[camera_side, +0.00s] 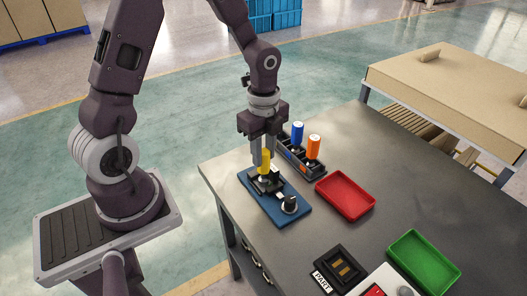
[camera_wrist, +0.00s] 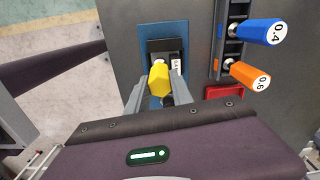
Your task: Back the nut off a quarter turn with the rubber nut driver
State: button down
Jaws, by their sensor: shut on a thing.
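The yellow-handled driver (camera_side: 265,157) stands about upright over the black fixture (camera_side: 263,183) on the blue plate (camera_side: 254,204). My gripper (camera_side: 264,165) is shut on its handle. In the wrist view the yellow handle (camera_wrist: 159,77) sits between the two grey fingers of my gripper (camera_wrist: 157,94). The nut is hidden under the driver, and I cannot tell whether the driver's tip is seated on it. A round grey-and-black piece (camera_side: 289,205) is on the same plate, nearer the camera.
A black rack (camera_side: 292,164) holds a blue driver (camera_side: 297,132) marked 0.4 and an orange driver (camera_side: 314,146) marked 0.6, close right of my gripper. A red tray (camera_side: 345,195), a green tray (camera_side: 424,262) and a black block labelled PART (camera_side: 341,268) lie on the table.

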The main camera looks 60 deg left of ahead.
jog(key=n, duration=0.7)
jog(key=shift+n, duration=0.3)
jog(key=shift+r, duration=2.55)
